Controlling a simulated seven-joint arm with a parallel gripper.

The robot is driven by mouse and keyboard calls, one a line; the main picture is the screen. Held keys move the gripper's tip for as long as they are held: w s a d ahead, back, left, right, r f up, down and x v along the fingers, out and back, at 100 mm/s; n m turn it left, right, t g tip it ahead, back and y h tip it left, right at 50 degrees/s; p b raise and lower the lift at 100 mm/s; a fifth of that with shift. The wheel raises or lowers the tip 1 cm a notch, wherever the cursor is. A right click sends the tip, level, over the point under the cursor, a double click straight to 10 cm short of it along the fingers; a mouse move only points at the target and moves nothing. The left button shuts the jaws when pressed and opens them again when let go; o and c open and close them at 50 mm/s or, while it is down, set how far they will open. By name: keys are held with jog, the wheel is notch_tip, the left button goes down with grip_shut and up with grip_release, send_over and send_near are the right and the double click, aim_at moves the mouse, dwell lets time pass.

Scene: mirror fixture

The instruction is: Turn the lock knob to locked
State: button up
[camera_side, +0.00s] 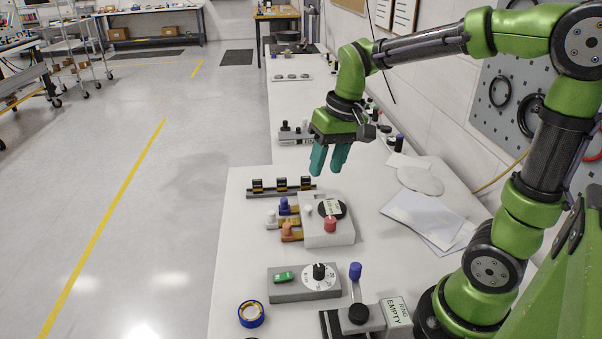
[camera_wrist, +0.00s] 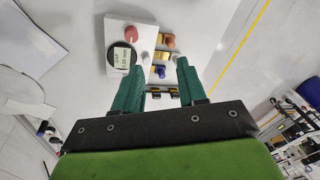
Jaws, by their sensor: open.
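The white fixture block (camera_side: 325,238) stands on the bench, with a red knob (camera_side: 330,225) on its front part. The knob also shows in the wrist view (camera_wrist: 131,34). No lock marking on it is readable. Beside the knob is a round black disc (camera_side: 341,208) with a pale label, also in the wrist view (camera_wrist: 112,57). A small white knob (camera_side: 308,211) sits left of the disc. My gripper (camera_side: 328,173) hangs above and behind the block with its teal fingers pointing down. In the wrist view its fingers (camera_wrist: 158,60) are apart and empty, touching nothing.
Clamps with blue (camera_side: 284,205) and orange (camera_side: 287,230) knobs stick out left of the block. A rail with several black blocks (camera_side: 282,189) lies behind. In front are a grey dial box (camera_side: 305,293), blue tape (camera_side: 251,314) and a blue-topped lever (camera_side: 355,271). Papers (camera_side: 425,215) lie right.

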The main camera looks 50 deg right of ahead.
aim_at(329, 218)
jog(key=shift+w+d+f+g, duration=0.85)
jog(key=shift+w+d+g, duration=2.2)
jog(key=shift+w, duration=0.6)
jog(key=shift+n, duration=0.4)
jog(key=x, duration=1.6)
jog(key=shift+s+a, duration=0.15)
jog(key=shift+a, duration=0.2)
grip_shut()
